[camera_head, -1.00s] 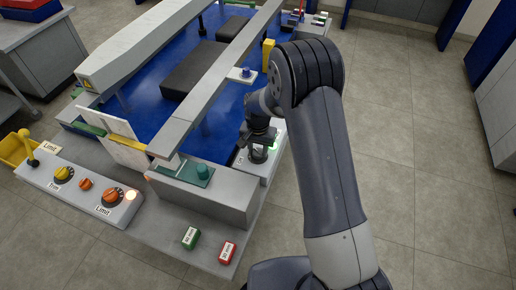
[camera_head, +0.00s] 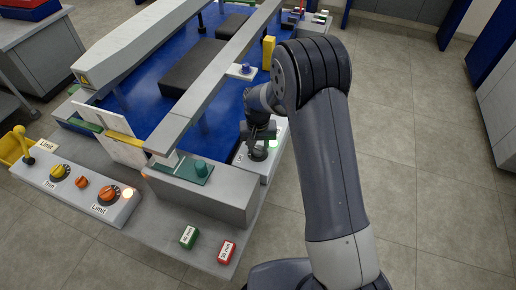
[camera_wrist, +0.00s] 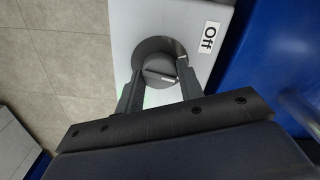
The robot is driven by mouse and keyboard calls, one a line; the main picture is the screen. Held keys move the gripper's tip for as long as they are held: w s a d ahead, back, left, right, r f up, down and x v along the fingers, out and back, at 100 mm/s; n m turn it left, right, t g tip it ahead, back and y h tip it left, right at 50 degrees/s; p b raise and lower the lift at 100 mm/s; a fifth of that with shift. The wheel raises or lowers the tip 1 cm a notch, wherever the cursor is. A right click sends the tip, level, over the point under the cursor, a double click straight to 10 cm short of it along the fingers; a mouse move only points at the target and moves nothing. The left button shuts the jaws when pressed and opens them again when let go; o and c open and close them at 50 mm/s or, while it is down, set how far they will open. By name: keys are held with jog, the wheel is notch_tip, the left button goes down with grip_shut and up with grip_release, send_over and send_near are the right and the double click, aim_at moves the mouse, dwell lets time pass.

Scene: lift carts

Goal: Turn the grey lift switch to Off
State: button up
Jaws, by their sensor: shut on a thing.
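The grey lift switch (camera_wrist: 158,52) is a round dark grey dial with a raised grip bar, set on a light grey panel. A white label reading "Off" (camera_wrist: 209,38) lies to the upper right of the dial in the wrist view. My gripper (camera_wrist: 160,75) has one finger on each side of the grip bar and is shut on it. The bar's pale mark points roughly toward the right finger, not clearly at the label. In the head view my gripper (camera_head: 259,142) reaches down over the switch (camera_head: 257,155), which it partly hides.
A green block (camera_head: 189,237) and a red block (camera_head: 227,251) lie on the cart's front ledge. A control box with orange knobs (camera_head: 108,192) stands at left. A grey rail (camera_head: 215,82) runs close to my arm. Floor at right is clear.

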aim_at(258, 148)
jog(key=n+b, duration=0.1)
jog(key=n, duration=0.3)
jog(key=shift+b, duration=0.4)
jog(key=shift+n+b, duration=0.4)
jog(key=shift+n, duration=1.7)
jog(key=o, duration=1)
notch_tip(258, 148, up, 11)
jog(key=shift+f, duration=0.1)
